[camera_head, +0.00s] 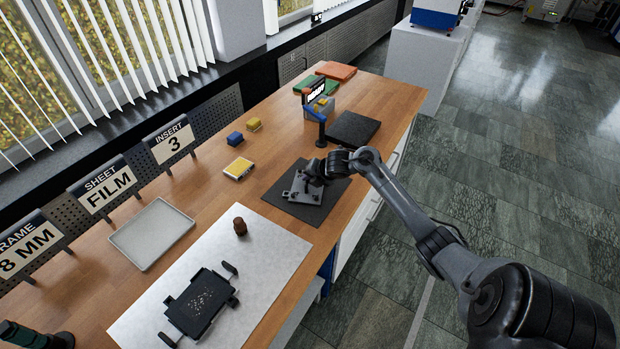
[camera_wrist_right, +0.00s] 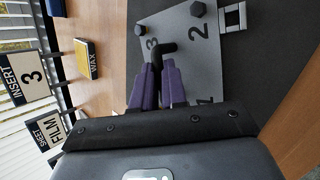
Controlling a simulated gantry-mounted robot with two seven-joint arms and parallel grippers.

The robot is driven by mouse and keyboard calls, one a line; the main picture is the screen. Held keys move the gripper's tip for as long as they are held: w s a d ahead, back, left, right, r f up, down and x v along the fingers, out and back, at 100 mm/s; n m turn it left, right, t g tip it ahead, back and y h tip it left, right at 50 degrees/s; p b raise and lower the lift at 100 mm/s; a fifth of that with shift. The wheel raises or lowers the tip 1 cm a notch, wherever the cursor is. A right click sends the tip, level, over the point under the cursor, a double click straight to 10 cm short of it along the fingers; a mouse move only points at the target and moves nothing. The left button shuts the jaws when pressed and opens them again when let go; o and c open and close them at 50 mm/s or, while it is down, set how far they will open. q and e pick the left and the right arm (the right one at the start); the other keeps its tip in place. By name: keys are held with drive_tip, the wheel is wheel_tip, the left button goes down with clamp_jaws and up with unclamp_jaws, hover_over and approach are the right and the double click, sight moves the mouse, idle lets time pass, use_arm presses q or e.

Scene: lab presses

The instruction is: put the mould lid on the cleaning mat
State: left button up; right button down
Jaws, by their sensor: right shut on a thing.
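The mould lid (camera_head: 299,187) is a light grey plate with dark knobs and a black handle. It lies flat on, or just above, the dark cleaning mat (camera_head: 317,216); I cannot tell which. My right gripper (camera_head: 318,172) is over the lid. In the right wrist view, its purple-sided fingers (camera_wrist_right: 158,84) are shut on the black handle of the numbered lid (camera_wrist_right: 207,65). The dark mat (camera_wrist_right: 266,60) shows beyond the lid. The gripper hides part of the lid. My left gripper is not in view.
A black mould part (camera_head: 200,303) sits on a white sheet (camera_head: 262,240), with a brown knob (camera_head: 240,226) nearby. A grey tray (camera_head: 152,234) lies left. A wax box (camera_head: 239,168), blue and yellow blocks, and a dark slab (camera_head: 354,129) stand around the mat.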

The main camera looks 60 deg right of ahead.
drive_tip(key=c, duration=1.6)
unclamp_jaws()
drive_tip(key=shift+f, duration=0.15)
drive_tip(key=o, duration=0.4)
drive_tip(key=shift+o, duration=0.2)
